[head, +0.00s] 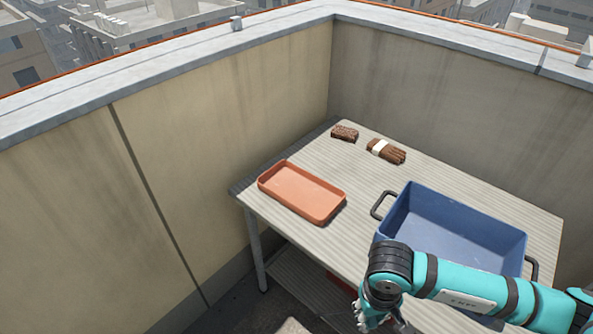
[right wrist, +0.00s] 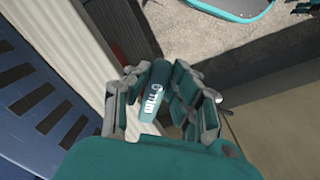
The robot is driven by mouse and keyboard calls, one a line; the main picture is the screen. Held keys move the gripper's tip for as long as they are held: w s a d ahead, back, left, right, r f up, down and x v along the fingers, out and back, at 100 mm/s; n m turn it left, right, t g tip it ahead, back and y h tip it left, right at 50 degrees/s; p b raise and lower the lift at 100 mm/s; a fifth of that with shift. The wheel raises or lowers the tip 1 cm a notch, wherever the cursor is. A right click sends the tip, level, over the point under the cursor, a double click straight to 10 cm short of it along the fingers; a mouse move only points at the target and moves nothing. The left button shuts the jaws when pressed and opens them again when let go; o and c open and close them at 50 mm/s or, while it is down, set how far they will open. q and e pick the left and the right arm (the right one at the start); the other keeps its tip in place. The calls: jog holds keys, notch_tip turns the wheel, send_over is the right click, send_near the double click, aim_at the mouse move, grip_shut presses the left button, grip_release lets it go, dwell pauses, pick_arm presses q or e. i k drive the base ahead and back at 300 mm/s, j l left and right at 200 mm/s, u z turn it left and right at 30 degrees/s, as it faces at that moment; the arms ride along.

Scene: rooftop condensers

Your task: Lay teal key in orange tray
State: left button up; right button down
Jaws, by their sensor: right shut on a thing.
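The orange tray (head: 302,192) lies flat and empty on the slatted table, near its left edge. My right gripper (head: 380,322) is at the bottom of the head view, in front of the table's near edge and to the lower right of the tray. In the right wrist view its fingers (right wrist: 170,100) are shut around the teal key (right wrist: 154,92), whose teal body with white lettering shows between them. The fingers hide part of the key. In the head view I cannot make out the key. My left gripper is not in view.
A blue crate (head: 401,207) with dark handles stands on the table right of the tray, partly behind my right arm. A brown block (head: 344,132) and a banded brown bundle (head: 388,152) lie at the back. Walls (head: 220,110) enclose the table's far sides.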

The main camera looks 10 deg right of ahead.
aim_at(310, 201)
jog(key=i+j+z, duration=0.15)
jog(key=j, duration=0.2)
jog(key=i+j+z, duration=0.15)
jog(key=j, duration=0.25)
jog(key=i+j+z, duration=0.15)
jog(key=j, duration=0.25)
jog(key=i, duration=0.55)
